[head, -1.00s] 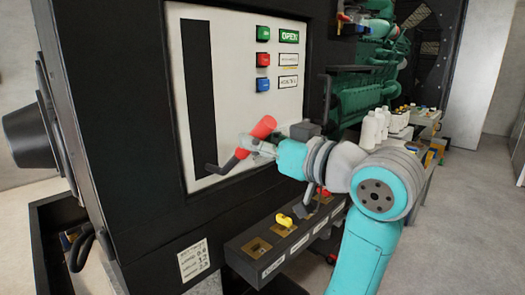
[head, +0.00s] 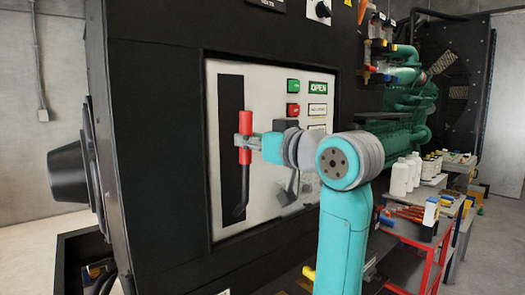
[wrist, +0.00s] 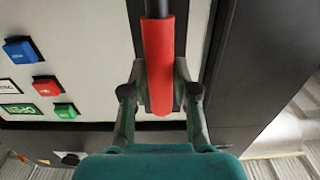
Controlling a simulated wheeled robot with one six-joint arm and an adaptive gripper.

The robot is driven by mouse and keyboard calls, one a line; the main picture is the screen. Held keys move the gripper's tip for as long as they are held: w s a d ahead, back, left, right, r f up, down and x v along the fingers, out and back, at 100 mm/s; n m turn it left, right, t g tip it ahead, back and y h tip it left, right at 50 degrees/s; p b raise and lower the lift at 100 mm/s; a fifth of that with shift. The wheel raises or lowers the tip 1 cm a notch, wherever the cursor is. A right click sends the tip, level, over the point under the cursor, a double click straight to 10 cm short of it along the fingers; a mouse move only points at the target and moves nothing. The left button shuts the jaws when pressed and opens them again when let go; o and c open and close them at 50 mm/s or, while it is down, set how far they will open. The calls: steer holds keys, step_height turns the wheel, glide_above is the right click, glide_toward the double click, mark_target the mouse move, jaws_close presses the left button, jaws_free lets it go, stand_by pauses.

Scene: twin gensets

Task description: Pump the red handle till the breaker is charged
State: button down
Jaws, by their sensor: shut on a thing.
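The red handle (head: 246,155) stands nearly upright in front of the breaker's white panel (head: 265,205), its dark rod (head: 240,208) running down along the black slot (head: 230,110). My gripper (head: 243,139) is shut on the red grip, holding it from the right at about mid-length. In the wrist view the red handle (wrist: 158,70) lies between both fingers of my gripper (wrist: 160,90), with its dark shaft at the top edge. The green indicator (head: 317,88) at the panel's upper right reads OPEN. The rod's lower end meets the slot region; its pivot is not clear.
A green button (head: 293,86) and a red button (head: 293,112) sit right of the slot; a blue button (wrist: 21,50) shows in the wrist view. My arm hides the panel's lower right. A red cart (head: 435,255) and white bottles (head: 399,178) stand at right.

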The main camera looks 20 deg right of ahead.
steer(key=s+d+f, duration=0.4)
steer(key=s+f, duration=0.6)
steer(key=s, duration=0.2)
steer(key=shift+s, duration=0.2)
stand_by(0.4)
